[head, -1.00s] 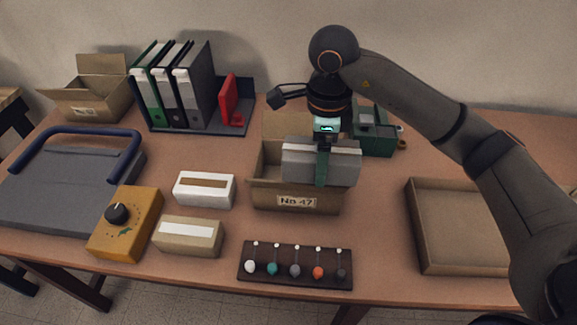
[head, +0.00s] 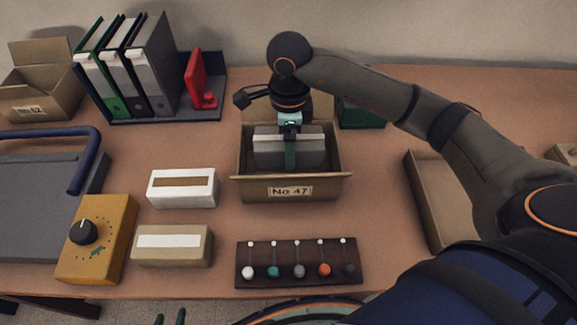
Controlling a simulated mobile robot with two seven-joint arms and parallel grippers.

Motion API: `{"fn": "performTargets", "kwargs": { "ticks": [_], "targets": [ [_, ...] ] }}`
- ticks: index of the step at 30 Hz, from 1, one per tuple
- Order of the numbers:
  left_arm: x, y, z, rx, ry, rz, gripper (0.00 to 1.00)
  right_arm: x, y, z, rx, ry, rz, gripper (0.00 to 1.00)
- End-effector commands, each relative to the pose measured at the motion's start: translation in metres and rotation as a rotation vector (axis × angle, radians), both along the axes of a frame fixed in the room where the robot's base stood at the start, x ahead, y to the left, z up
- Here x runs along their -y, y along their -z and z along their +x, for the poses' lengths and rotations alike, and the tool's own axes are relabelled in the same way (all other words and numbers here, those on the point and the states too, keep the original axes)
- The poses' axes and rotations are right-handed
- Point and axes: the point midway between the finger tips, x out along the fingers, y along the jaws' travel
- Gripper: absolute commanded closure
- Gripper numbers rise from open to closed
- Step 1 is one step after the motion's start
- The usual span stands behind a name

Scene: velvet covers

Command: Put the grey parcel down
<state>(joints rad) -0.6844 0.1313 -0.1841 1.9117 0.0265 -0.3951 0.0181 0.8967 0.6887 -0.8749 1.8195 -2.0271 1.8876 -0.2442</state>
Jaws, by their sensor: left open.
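Two small boxes, white (head: 182,199) and tan (head: 172,257), and an orange dial box (head: 97,251) stand left. A dark pin board (head: 299,282) lies in front. Binders (head: 155,70) and a green box (head: 361,112) stand behind. An open tray (head: 426,216) is right, partly behind my arm.

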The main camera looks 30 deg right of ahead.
Motion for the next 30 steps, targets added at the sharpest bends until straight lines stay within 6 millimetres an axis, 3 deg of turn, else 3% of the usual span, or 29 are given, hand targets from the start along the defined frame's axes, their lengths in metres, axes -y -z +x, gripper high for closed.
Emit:
{"fn": "performTargets", "kwargs": {
  "ticks": [3, 10, 16, 27, 28, 30],
  "targets": [
    [0.0, -0.002, 0.001, 0.003, 0.0, -0.001, 0.5, 0.0, 0.018, 0.0, 0.0, -0.001, 0.002, 1.0],
    [0.0, -0.004, 0.003, 0.008, 0.0, -0.001, 0.5, -0.001, 0.036, 0.0, 0.002, 0.0, 0.002, 1.0],
    [0.0, -0.005, 0.004, 0.011, 0.0, -0.002, 0.5, -0.001, 0.063, 0.0, 0.0, -0.001, 0.001, 1.0],
    [0.0, 0.0, 0.004, 0.01, 0.0, -0.001, 0.5, 0.0, 0.068, 0.001, 0.004, -0.001, 0.001, 1.0],
    [0.001, -0.001, 0.004, 0.009, 0.0, -0.001, 0.5, 0.0, 0.068, 0.0, 0.001, -0.001, 0.0, 0.13],
    [0.001, -0.002, 0.004, 0.007, 0.001, -0.001, 0.5, 0.0, 0.068, 0.0, 0.001, -0.001, 0.0, 0.05]
  ]
}}
